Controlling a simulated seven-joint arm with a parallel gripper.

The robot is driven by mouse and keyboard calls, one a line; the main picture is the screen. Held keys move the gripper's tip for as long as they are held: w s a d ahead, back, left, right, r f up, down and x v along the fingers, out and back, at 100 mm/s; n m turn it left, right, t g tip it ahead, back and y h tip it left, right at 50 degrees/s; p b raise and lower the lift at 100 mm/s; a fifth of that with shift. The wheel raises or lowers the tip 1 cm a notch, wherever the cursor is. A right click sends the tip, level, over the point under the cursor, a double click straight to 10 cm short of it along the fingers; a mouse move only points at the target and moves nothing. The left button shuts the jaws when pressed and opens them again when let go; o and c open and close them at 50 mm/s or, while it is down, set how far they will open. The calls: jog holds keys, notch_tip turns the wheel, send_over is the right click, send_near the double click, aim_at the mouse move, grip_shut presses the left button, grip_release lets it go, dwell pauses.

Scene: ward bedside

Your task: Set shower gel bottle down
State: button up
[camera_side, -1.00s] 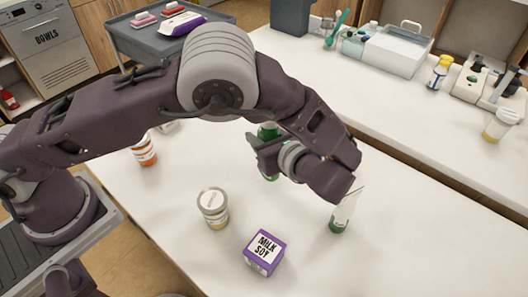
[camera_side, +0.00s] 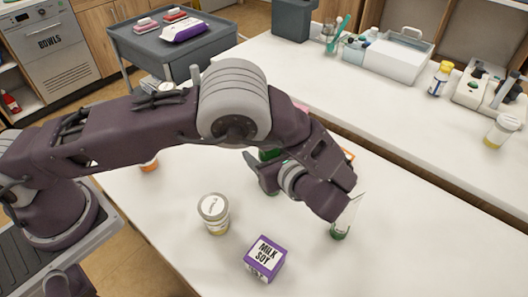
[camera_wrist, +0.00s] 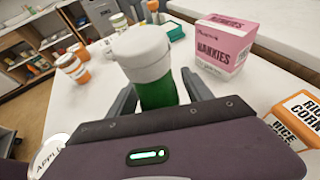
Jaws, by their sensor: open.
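The shower gel bottle, green with a wide white cap (camera_wrist: 142,52), stands upright between the two fingers of my gripper (camera_wrist: 158,97) in the wrist view. The fingers are apart, one on each side of the green body. In the side view, only a green part of the bottle (camera_side: 268,154) shows behind my gripper (camera_side: 258,172), low over the white table (camera_side: 185,265). Its base is hidden, so I cannot see its contact with the table.
A pink box (camera_wrist: 222,45) and a rice corn box (camera_wrist: 298,118) stand to the right in the wrist view. A white-green tube (camera_side: 345,216), a purple milk soy box (camera_side: 265,258) and a lidded jar (camera_side: 213,213) stand nearby. The front right table is clear.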

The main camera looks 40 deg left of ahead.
jog(key=v, duration=1.2)
jog(key=shift+s+r, duration=0.1)
jog(key=shift+r, duration=0.05)
